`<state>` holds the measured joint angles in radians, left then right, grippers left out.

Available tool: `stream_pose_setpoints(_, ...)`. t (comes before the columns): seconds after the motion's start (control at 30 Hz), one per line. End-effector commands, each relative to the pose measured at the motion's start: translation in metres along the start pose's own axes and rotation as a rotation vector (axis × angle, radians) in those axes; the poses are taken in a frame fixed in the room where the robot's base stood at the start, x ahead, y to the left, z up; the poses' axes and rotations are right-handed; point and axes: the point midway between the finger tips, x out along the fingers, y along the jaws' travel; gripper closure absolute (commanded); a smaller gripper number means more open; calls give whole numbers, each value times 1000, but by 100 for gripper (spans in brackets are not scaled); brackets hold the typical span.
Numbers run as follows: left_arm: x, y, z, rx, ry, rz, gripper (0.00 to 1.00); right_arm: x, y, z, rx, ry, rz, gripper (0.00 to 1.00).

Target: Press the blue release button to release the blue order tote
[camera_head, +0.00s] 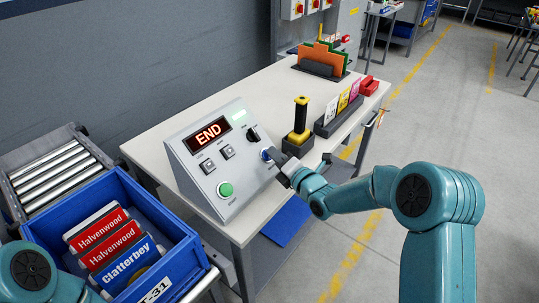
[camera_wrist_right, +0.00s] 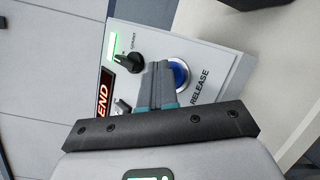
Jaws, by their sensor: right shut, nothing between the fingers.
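The blue release button (camera_head: 266,154) is on the sloped face of the grey control box. In the right wrist view the round blue button (camera_wrist_right: 181,74) sits beside the word RELEASE, partly covered by my fingers. My right gripper (camera_head: 274,156) is shut and empty, its fingertips at the button; its fingers (camera_wrist_right: 157,70) overlap the button's edge in the wrist view. I cannot tell whether they touch it. The blue order tote (camera_head: 187,262) stands at the lower left, holding red and blue labelled boxes. My left gripper is out of view.
The control box (camera_head: 182,153) has a lit END display (camera_head: 208,133), a green button (camera_head: 225,189) and a dark knob (camera_head: 252,135). A yellow-and-black post (camera_head: 300,117) and a card rack (camera_head: 340,117) stand close by on the white bench. A roller conveyor (camera_head: 55,170) lies behind the tote.

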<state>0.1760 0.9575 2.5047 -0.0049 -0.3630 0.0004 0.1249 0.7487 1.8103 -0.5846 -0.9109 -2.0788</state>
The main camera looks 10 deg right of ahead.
Motion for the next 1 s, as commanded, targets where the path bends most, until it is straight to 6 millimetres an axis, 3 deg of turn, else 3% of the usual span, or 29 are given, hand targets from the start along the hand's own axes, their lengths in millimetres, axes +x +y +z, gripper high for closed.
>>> stream_pose_setpoints(1.0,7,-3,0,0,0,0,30,0,-1,-1,0,3,-1,100)
